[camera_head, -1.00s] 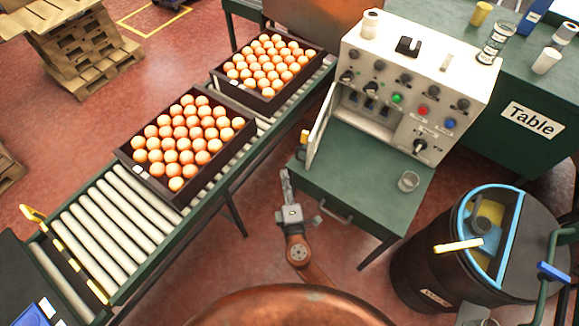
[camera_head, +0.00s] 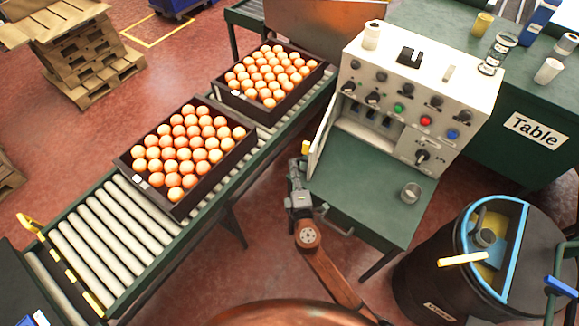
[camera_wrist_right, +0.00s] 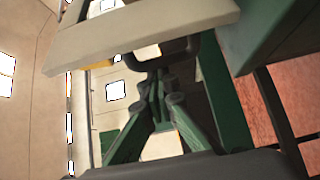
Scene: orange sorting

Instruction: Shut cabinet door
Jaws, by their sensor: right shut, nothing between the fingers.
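The cabinet is a pale control box (camera_head: 408,85) with knobs and coloured buttons, standing on a green stand. Its door (camera_head: 322,128) is a thin pale panel at the box's left side, swung open and seen nearly edge-on. My right gripper (camera_head: 295,168) is shut and empty, just left of the door's near end. I cannot tell whether it touches the door. In the right wrist view the fingers (camera_wrist_right: 157,85) point at a pale panel (camera_wrist_right: 140,30) with a dark handle, which looks like the door. My left gripper is not in view.
A roller conveyor (camera_head: 120,232) with two crates of oranges runs along the left. A dark barrel (camera_head: 425,280) is at lower right. A green table (camera_head: 520,150) stands behind.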

